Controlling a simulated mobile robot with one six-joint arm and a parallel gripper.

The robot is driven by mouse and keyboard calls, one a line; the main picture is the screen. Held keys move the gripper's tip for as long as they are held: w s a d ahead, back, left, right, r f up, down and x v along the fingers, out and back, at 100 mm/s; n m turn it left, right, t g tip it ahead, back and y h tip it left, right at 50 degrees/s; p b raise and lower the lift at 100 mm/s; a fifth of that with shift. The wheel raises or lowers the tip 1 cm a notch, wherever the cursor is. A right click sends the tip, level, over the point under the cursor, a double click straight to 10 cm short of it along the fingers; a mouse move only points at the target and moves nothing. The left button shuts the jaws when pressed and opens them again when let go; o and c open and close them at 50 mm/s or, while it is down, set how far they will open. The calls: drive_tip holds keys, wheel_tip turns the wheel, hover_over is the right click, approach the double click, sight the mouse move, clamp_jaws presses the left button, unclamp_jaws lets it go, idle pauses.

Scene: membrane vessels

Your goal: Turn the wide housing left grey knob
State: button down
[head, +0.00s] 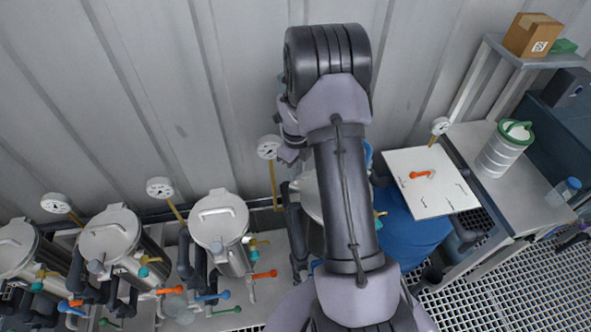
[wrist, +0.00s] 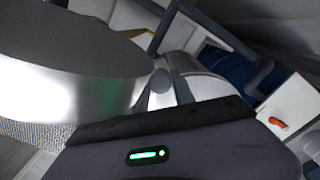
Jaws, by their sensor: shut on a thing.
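In the wrist view a broad shiny metal vessel, which looks like the wide housing (wrist: 90,85), fills the left side. A small round grey knob (wrist: 160,82) sits at its right edge, just past the dark edge of my gripper (wrist: 158,108). My gripper is shut, apparently on this grey knob. Its fingertips are not clearly visible. In the head view my arm covers most of the housing, and only a pale piece of it (head: 306,190) shows left of the arm. The knob and my gripper's tips are hidden there.
Several metal vessels with gauges, dark pipes and coloured handles stand at the left, the nearest being a lidded one (head: 219,218). A white panel with an orange handle (head: 450,196) and a blue drum (head: 412,235) are at the right. A bench (head: 520,195) bears a white bucket (head: 506,150).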

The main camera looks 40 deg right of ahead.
drive_tip(key=shift+n, duration=0.4)
drive_tip(key=n+b, duration=0.1)
drive_tip(key=n, duration=0.1)
drive_tip(key=shift+n+b, duration=0.35)
drive_tip(key=shift+n, duration=0.05)
drive_tip(key=shift+n+b, duration=0.55)
drive_tip(key=shift+n, duration=2.05)
drive_tip(key=c, duration=1.1)
unclamp_jaws()
drive_tip(key=shift+o, duration=0.2)
drive_tip(key=shift+r, duration=0.1)
wheel_tip(320, 180, up, 17)
drive_tip(key=p, duration=0.3)
drive_tip(key=shift+r, duration=0.15)
